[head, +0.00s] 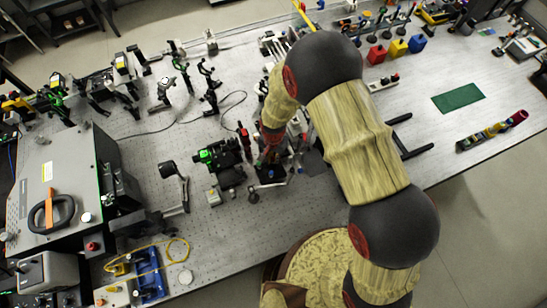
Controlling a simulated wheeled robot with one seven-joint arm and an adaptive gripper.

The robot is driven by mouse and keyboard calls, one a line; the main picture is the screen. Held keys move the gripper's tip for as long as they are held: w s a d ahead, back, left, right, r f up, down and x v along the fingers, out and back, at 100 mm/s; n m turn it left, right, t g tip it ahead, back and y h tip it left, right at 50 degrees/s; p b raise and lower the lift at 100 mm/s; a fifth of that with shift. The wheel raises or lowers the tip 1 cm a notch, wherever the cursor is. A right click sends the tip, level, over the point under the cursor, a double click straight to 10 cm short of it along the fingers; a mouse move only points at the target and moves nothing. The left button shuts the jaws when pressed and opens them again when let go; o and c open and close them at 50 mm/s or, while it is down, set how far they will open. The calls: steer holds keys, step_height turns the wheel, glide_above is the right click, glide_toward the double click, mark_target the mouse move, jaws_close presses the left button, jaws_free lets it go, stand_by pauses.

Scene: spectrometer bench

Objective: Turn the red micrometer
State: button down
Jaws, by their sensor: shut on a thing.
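My arm reaches over the bench from the right and bends down at the wrist. My gripper (270,158) is low among the optics, right of a green and black stage (222,160). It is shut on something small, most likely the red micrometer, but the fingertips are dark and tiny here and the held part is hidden. A small upright red part (244,138) shows just left of the gripper, beside the stage. I cannot tell whether it belongs to the micrometer.
The perforated bench (140,150) carries several mounts and posts at the back left. A grey box with a handle (48,212) stands left. A blue clamp (150,275) lies at the front.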

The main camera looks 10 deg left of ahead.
mark_target(273, 158)
steer(key=shift+w+a+n+b, duration=0.1)
steer(key=shift+n+b, duration=0.25)
steer(key=shift+n, duration=0.15)
steer(key=shift+n+b, duration=0.75)
steer(key=shift+n, duration=0.35)
steer(key=n+b, duration=0.2)
steer(key=n, duration=0.1)
steer(key=shift+n, duration=0.3)
steer(key=n+b, duration=0.2)
steer(key=n, duration=0.4)
steer(key=shift+r+n, duration=0.1)
steer(key=shift+n, duration=0.3)
steer(key=c, duration=1.8)
jaws_free()
step_height(273, 158, up, 12)
